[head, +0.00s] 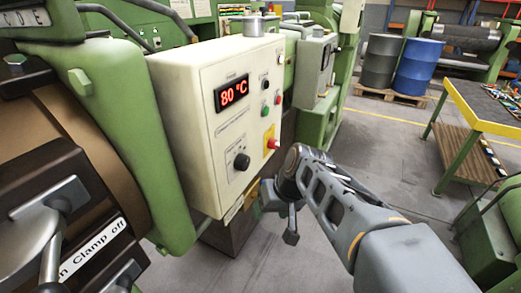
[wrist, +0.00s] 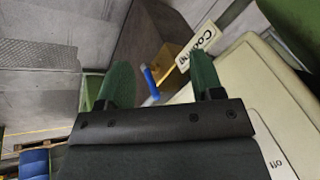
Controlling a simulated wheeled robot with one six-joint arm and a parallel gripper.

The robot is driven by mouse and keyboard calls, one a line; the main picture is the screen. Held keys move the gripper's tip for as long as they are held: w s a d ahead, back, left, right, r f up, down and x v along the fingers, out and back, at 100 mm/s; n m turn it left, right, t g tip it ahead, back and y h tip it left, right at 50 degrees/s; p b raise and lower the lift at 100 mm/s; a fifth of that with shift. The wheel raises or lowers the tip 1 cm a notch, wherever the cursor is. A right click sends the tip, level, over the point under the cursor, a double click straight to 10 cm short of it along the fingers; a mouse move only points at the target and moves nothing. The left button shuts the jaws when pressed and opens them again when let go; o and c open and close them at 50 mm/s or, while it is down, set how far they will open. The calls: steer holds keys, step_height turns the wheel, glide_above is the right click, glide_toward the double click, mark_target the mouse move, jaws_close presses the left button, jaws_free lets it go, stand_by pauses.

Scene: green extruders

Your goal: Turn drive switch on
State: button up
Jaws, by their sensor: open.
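The cream control box (head: 190,100) hangs on the green machine in the head view. Its face has a red 80 °C display (head: 232,93), a large black knob (head: 241,161), a small black knob (head: 265,86), small green (head: 265,112) and red (head: 277,98) buttons, and a red switch on yellow (head: 271,143). Labels are too small to tell which is the drive switch. My gripper (head: 280,212) is below and right of the box, apart from its face. In the wrist view its green fingers (wrist: 161,78) are spread and hold nothing.
In the wrist view, a blue-handled lever (wrist: 150,83) beside a "Cooling" sign (wrist: 199,45) shows beyond my fingers. An "off" label (wrist: 276,155) lies at right. A yellow-edged table (head: 480,110) stands at right, with barrels (head: 418,68) on a pallet behind. Grey floor (head: 375,140) between is clear.

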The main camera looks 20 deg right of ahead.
steer(key=w+d+f+y+b, duration=0.2)
steer(key=w+f+b, duration=0.1)
steer(key=t+y+b, duration=0.6)
steer(key=t+b, duration=0.4)
steer(key=t, duration=0.1)
glide_toward(280, 146)
steer(key=x, duration=1.1)
steer(key=shift+s+p, duration=0.1)
steer(key=shift+p, duration=0.2)
steer(key=shift+c, duration=0.2)
steer(key=c, duration=0.9)
steer(key=shift+o, duration=0.2)
